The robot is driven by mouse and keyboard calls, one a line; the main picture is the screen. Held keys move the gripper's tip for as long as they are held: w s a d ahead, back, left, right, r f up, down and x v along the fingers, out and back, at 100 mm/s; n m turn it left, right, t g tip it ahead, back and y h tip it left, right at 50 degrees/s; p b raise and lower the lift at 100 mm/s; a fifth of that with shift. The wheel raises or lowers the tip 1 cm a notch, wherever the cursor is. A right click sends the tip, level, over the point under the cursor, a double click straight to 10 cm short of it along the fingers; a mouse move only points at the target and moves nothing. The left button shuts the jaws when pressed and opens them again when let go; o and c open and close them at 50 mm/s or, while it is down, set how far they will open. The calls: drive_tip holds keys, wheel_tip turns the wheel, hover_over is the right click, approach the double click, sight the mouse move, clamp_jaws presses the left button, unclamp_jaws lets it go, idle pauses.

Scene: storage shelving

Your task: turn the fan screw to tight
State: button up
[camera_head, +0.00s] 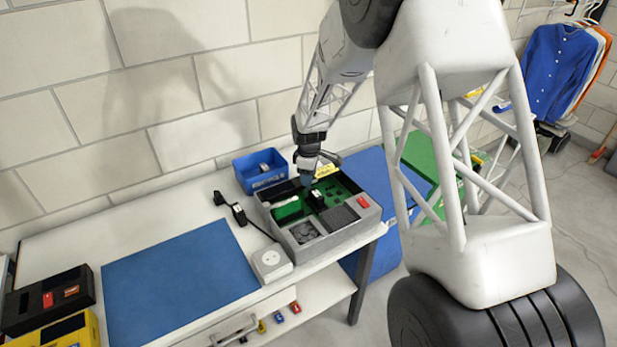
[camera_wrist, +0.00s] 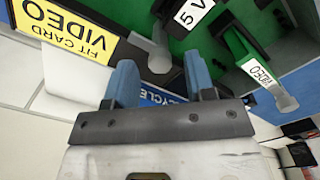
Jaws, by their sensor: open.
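The open grey case (camera_head: 330,243) stands at the right end of the bench, with a green board (camera_head: 346,187) inside. A round grey shape, possibly the fan (camera_head: 304,232), sits in its front left compartment; I cannot make out a screw on it. My gripper (camera_head: 307,181) hangs over the back part of the case, pointing down. In the wrist view my gripper's blue fingers (camera_wrist: 158,75) are apart, with nothing held between them.
A yellow "FIT CARD VIDEO" label (camera_wrist: 75,28) shows in the wrist view. A blue bin (camera_head: 262,171) stands behind the case. A small white box (camera_head: 271,263) and a black cabled item (camera_head: 237,212) are left of it. The blue mat (camera_head: 180,280) is clear.

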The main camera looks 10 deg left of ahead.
drive_tip(key=shift+f, duration=0.4)
clamp_jaws()
